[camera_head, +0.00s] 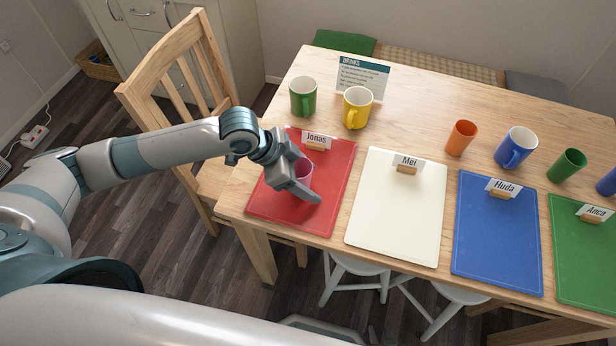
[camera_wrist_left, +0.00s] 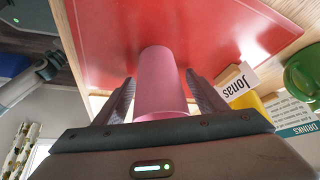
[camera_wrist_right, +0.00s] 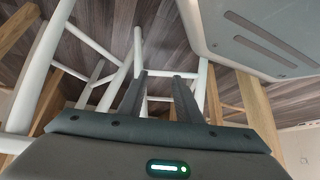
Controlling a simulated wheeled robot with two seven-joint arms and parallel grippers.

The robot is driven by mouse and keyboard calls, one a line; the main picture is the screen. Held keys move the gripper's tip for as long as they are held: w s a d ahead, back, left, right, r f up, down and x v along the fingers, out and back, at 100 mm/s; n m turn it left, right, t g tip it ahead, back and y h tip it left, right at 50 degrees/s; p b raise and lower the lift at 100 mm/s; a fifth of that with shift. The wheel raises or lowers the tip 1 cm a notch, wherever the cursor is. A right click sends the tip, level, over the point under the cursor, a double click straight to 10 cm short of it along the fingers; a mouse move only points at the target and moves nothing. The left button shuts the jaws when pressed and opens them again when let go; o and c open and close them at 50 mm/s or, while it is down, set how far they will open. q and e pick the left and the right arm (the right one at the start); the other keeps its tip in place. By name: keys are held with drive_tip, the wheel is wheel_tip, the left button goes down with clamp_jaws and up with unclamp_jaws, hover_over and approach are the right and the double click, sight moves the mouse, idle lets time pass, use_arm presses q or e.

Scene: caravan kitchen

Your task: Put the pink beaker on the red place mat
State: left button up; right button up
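My left gripper (camera_head: 303,187) is around the beaker, low over the mat. Narrow gaps seem to show between its fingers and the beaker, so it looks open. My right gripper (camera_wrist_right: 160,76) is empty, its fingers apart, below table height near white stool legs.
The "Jonas" card (camera_head: 316,141) stands at the mat's back edge. Green (camera_head: 303,97) and yellow (camera_head: 357,108) mugs stand behind it. A white mat (camera_head: 398,215) lies to the right, then blue and green mats. A wooden chair (camera_head: 185,85) stands at the table's left end.

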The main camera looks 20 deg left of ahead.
use_arm(q)
drive_tip(key=shift+v, duration=0.85)
drive_tip(key=v, duration=1)
drive_tip(key=shift+r+b, duration=0.3)
drive_tip(key=shift+b, duration=0.1)
use_arm(e)
drive_tip(key=shift+w+a+r+t, duration=0.2)
drive_tip(key=shift+w+a+r, duration=0.2)
drive_tip(key=shift+w, duration=0.2)
drive_tip(key=shift+w+a+r+t, duration=0.2)
drive_tip(key=shift+w+a+r, duration=0.1)
drive_tip(key=shift+w+a, duration=0.2)
drive_tip(key=shift+d+f, duration=0.1)
drive_tip(key=shift+d, duration=0.2)
drive_tip(key=shift+s+d+f, duration=0.1)
drive_tip(key=shift+s+d, duration=0.05)
drive_tip(key=shift+d, duration=0.1)
